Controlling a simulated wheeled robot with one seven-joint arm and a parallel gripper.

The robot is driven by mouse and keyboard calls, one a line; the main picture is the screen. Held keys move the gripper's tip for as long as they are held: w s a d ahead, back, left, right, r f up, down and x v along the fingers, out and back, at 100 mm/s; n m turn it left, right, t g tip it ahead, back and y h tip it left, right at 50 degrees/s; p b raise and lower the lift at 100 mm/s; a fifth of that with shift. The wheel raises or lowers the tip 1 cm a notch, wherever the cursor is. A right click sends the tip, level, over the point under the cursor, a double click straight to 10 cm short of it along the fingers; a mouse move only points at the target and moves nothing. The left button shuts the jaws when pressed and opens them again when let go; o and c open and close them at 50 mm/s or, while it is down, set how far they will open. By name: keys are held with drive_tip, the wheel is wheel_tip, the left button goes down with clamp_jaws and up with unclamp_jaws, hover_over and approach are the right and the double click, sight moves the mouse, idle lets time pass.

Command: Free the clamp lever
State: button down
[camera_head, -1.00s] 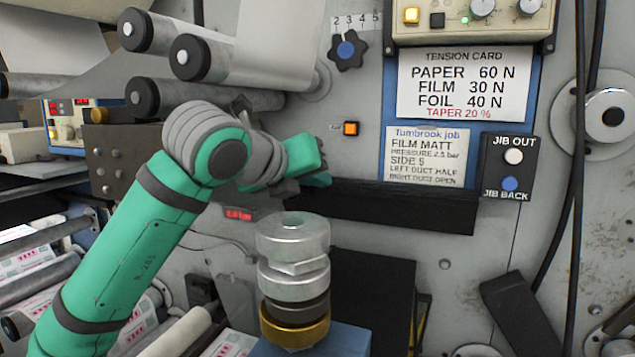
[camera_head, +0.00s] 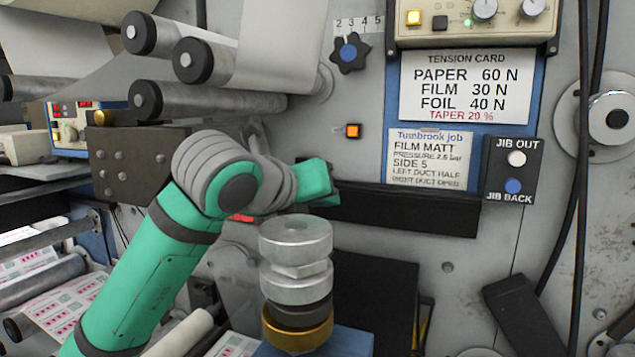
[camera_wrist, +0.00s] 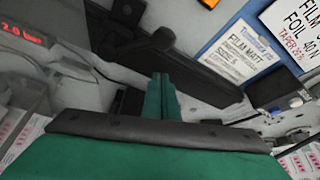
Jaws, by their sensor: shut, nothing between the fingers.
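A dark lever-like part with a rounded end (camera_wrist: 160,40) lies in front of a long dark bar (camera_wrist: 205,80) in the wrist view. I cannot tell for sure that this is the clamp lever. The bar also shows in the head view (camera_head: 410,211), fixed low on the grey machine wall. My gripper (camera_wrist: 161,80) is shut and empty, its two green fingers together, pointing towards the bar and apart from the lever-like part as far as I can see. In the head view my gripper (camera_head: 330,198) is in front of the bar's left end, and my wrist hides what lies behind it.
A stacked metal column with a brass ring (camera_head: 297,285) stands just below my gripper. Rollers (camera_head: 205,105) with a pale web are above my arm. A job card (camera_head: 430,158) and a jib button box (camera_head: 512,170) are on the wall to the right.

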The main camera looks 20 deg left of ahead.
drive_tip(key=v, duration=0.9)
drive_tip(key=shift+s+a, duration=0.2)
drive_tip(key=shift+a, duration=0.05)
drive_tip(key=shift+w, duration=0.15)
